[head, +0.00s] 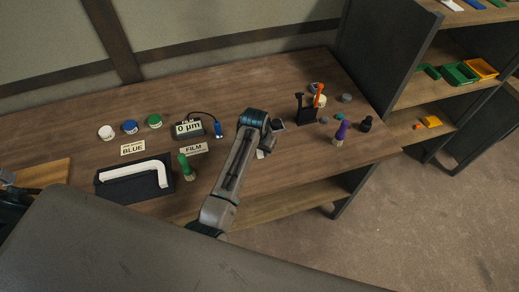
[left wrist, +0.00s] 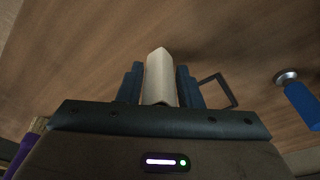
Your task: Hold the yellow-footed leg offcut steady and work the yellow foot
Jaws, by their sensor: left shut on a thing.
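My left gripper (head: 266,146) reaches over the middle of the workbench. In the left wrist view its two dark blue fingers (left wrist: 160,88) are shut on a pale, cream-coloured leg offcut (left wrist: 160,75), one finger on each side. A small pale bit of it (head: 261,154) shows below the gripper in the head view. I see no yellow foot on it; its far end and underside are hidden. My right gripper is not in view.
A gauge (head: 188,129) reading 0 µm stands left, near white, blue and green pots. A white bent bar lies in a black tray (head: 110,191). Green-tipped (head: 185,163) and purple-tipped (head: 342,130) pieces stand either side. A black stand (head: 307,114) is at right.

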